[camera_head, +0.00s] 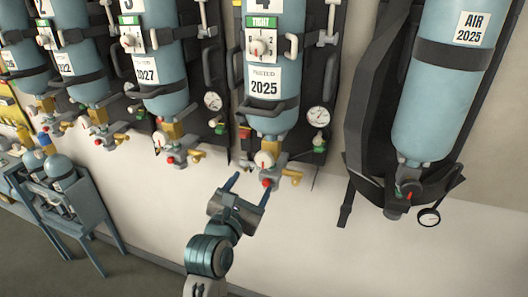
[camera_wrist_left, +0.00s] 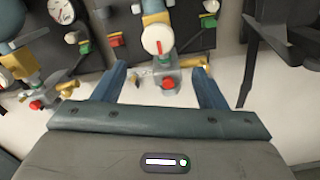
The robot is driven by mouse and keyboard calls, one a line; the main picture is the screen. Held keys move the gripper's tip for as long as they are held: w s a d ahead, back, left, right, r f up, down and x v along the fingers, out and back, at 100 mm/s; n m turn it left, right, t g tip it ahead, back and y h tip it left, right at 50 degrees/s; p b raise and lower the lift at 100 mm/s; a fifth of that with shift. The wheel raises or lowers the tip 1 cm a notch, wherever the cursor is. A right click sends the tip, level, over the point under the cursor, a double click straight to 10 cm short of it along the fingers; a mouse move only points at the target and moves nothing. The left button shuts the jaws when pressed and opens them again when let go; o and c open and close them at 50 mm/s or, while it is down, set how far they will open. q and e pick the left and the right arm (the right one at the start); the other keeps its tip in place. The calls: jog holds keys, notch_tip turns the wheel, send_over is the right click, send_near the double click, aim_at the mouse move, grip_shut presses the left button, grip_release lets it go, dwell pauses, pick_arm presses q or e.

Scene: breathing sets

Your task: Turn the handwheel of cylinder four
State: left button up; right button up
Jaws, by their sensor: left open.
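Cylinder four (camera_head: 275,60) is a light-blue bottle strapped upright to a dark wall panel, marked 4 and 2025. Its handwheel (camera_head: 264,159) is a pale round knob with a red mark on the valve below the bottle. In the left wrist view this handwheel (camera_wrist_left: 157,40) lies ahead, between the directions of the two fingers. My left gripper (camera_head: 249,186) is open and empty, just below and short of the valve. Its blue fingers (camera_wrist_left: 159,72) are spread wide, with no visible contact on the wheel. My right gripper is not in view.
A red knob (camera_wrist_left: 168,83) and brass outlet (camera_head: 292,177) sit beside the handwheel. A pressure gauge (camera_head: 318,117) is at right. More cylinders (camera_head: 160,60) hang left; an AIR cylinder set (camera_head: 436,100) hangs right. A blue rack (camera_head: 75,195) stands lower left. The wall below is clear.

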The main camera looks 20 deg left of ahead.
aim_at(263, 163)
pick_arm(q)
jog(key=w, duration=1)
jog(key=shift+w+r, duration=0.3)
jog(key=shift+w, duration=0.05)
jog(key=shift+d, duration=0.1)
jog(key=c, duration=1)
